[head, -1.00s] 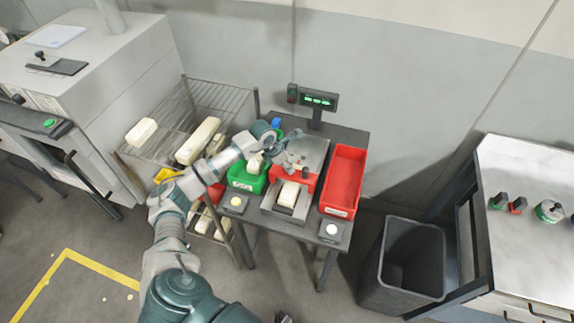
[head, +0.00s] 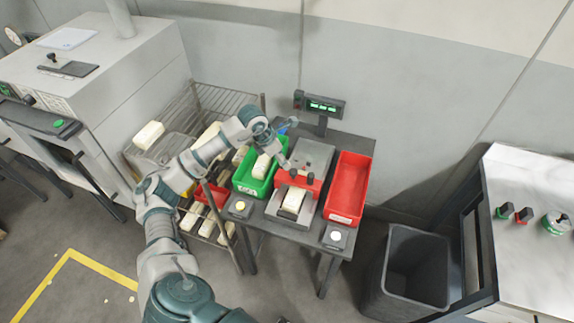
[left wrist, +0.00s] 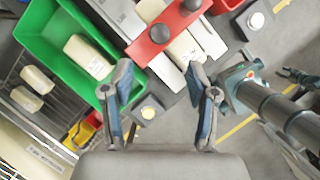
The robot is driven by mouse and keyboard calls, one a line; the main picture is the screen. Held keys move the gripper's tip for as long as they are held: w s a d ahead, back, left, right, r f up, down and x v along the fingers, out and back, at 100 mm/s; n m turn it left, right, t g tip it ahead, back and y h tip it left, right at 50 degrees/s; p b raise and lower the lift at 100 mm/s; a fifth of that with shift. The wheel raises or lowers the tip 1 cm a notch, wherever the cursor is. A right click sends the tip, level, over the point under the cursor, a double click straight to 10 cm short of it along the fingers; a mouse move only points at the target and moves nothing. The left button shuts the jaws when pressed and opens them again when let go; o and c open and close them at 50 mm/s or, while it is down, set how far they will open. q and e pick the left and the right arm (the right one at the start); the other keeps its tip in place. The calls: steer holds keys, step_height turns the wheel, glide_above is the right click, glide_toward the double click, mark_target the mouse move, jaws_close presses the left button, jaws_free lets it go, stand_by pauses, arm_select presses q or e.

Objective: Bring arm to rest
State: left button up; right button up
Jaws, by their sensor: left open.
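My left gripper (head: 287,144) is open and empty, above the table between the green bin and the scale. Its two fingers stand wide apart in the left wrist view (left wrist: 158,70). A cream block (head: 292,200) lies on the scale plate in front of a red piece (head: 298,181). The green bin (head: 243,181) holds a cream block (head: 262,166), which also shows in the left wrist view (left wrist: 88,57). A dark gripper, seemingly my right one (left wrist: 298,76), is small at the right of the left wrist view; its jaws are unclear.
A red bin (head: 348,188) stands right of the scale. A wire rack (head: 228,98) with several cream blocks is left of the table. A display (head: 322,106) rises behind the scale. A grey waste bin (head: 412,270) and a metal bench (head: 535,200) stand to the right.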

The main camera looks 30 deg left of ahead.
arm_select(q)
steer(key=shift+v, duration=1)
steer(key=shift+d, duration=0.1)
